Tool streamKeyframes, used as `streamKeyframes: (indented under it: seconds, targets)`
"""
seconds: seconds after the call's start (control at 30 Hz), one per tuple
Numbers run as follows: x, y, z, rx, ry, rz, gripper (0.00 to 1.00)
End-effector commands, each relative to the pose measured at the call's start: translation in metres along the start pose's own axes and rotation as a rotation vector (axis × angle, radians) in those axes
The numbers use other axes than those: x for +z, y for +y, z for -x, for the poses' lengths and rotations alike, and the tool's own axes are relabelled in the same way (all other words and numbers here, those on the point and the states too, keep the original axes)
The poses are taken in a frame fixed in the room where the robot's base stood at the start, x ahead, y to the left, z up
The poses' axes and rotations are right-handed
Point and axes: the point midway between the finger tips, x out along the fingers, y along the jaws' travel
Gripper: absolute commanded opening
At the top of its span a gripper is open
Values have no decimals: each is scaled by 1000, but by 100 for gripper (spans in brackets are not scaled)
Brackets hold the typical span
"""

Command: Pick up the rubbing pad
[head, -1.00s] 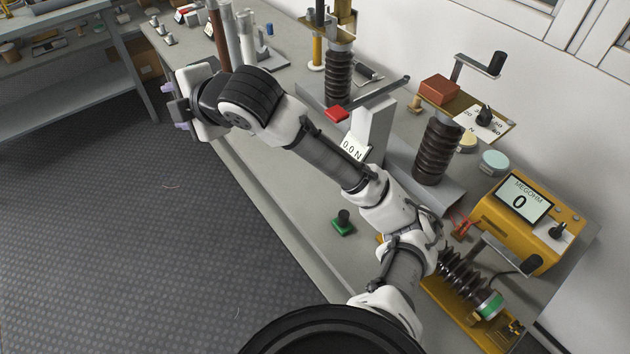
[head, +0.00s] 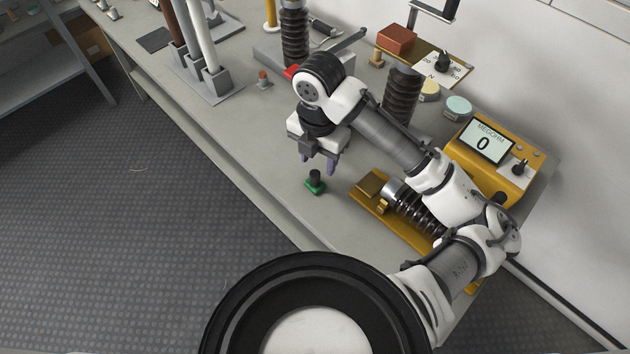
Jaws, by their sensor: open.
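A small green block with a black knob on top, which looks like the rubbing pad (head: 315,186), stands upright on the grey bench. My gripper (head: 318,163) is open and empty, its purple fingers pointing down. In the picture the fingertips are just above the pad's knob and apart from each other. I cannot tell the exact height of the fingers over the pad.
The grey bench (head: 258,150) is clear left of the pad. A yellow stand with a dark ribbed insulator (head: 412,205) lies to its right. The megohm meter (head: 487,150) is behind. A small red-topped peg (head: 264,79) stands farther back.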

Motion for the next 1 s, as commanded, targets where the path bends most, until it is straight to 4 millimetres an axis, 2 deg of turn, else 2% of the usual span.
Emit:
streamKeyframes:
  seconds: [0.03, 0.27, 0.57, 0.87, 1.0]
  targets:
    - [0, 0, -8, 1, 3, -2, 48]
    - [0, 2, -23, 2, 1, -2, 48]
    - [2, 8, -64, 1, 1, -2, 48]
    - [2, 8, -69, 2, -2, -1, 48]
    - [2, 8, -68, 2, -2, -1, 30]
